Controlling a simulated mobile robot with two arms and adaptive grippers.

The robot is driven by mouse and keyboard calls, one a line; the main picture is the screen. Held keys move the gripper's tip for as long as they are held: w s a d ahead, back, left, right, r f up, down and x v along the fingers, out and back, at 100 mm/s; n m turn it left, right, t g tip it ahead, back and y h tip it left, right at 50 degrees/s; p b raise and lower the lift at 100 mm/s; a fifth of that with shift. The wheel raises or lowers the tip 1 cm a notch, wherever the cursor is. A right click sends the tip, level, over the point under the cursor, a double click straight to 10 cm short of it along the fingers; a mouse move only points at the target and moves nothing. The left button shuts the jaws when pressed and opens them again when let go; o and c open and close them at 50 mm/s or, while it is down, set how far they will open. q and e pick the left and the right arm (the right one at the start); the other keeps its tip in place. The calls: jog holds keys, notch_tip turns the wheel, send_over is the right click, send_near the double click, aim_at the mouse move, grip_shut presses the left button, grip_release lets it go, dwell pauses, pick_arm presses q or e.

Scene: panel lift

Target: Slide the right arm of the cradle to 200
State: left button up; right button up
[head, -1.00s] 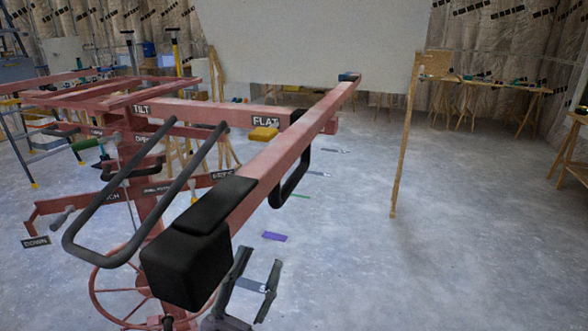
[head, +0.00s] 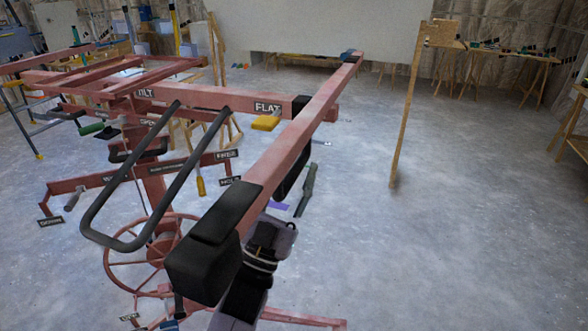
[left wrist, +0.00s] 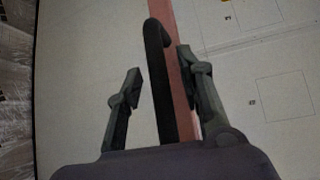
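The right arm of the cradle is the long pink beam (head: 305,135). It runs from a black end block (head: 203,268) near me to a dark tip at the far end. A black loop handle hangs from its side, mostly hidden in the head view. In the left wrist view the handle (left wrist: 158,80) stands between my open left gripper's fingers (left wrist: 162,85), with visible gaps on both sides. The pink beam (left wrist: 183,75) lies behind it, partly covered by the right finger. In the head view my left gripper (head: 300,188) is beside the beam's underside, partly hidden. My right gripper is out of view.
A crossbar labelled FLAT (head: 268,107) with a yellow lever (head: 265,123) joins the beam. A grey bent-tube handle (head: 135,190) and a red wheel (head: 150,262) stand left. A large pale panel (head: 330,25) is behind. A wooden post (head: 405,110) stands right; floor around it is open.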

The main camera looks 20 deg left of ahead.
pick_arm(q)
jog(key=shift+c, duration=0.5)
grip_shut()
dwell(0.3)
